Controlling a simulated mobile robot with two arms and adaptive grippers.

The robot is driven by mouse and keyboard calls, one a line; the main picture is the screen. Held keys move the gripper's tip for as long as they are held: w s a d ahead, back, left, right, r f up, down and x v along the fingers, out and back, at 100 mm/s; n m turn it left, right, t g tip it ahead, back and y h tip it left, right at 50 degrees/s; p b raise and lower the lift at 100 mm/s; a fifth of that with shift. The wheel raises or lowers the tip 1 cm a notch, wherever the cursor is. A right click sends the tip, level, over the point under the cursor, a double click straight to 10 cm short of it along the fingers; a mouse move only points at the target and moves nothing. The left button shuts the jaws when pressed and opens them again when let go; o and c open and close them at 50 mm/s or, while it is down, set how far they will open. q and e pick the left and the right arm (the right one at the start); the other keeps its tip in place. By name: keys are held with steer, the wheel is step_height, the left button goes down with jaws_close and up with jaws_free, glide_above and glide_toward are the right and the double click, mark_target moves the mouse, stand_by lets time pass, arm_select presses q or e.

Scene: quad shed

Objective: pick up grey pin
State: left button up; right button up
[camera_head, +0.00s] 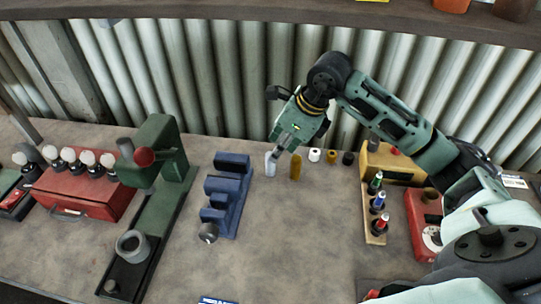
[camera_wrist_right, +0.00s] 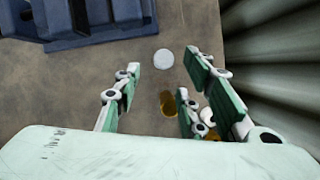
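The grey pin (camera_head: 270,164) is a pale, short upright cylinder on the workbench, just right of the blue block. In the right wrist view it shows from above as a pale round top (camera_wrist_right: 164,58), just beyond the fingertips and roughly in line with the gap between them. My right gripper (camera_head: 277,152) is above and beside the grey pin, pointing down. In the wrist view its green fingers (camera_wrist_right: 164,72) are spread apart with nothing held. A gold pin (camera_head: 295,167) stands right of the grey pin and shows between the fingers (camera_wrist_right: 168,103). My left gripper is out of view.
White (camera_head: 314,155), brown (camera_head: 332,156) and black (camera_head: 348,158) pins stand in a row to the right. The blue stepped block (camera_head: 228,190) and green press (camera_head: 160,185) stand left. A yellow rack (camera_head: 376,239) stands right.

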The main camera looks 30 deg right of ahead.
mark_target(270, 165)
steer(key=p+x, duration=0.1)
steer(key=x, duration=0.2)
steer(key=shift+a+f, duration=0.1)
steer(key=shift+f, duration=0.05)
steer(key=p+x, duration=0.2)
steer(key=x, duration=0.1)
steer(key=shift+w+a+f, duration=0.1)
steer(key=shift+w+f, duration=0.1)
steer(key=shift+f, duration=0.35)
steer(key=shift+w, duration=0.1)
steer(key=c, duration=0.9)
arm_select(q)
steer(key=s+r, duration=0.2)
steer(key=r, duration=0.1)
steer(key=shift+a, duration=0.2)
arm_select(e)
jaws_close()
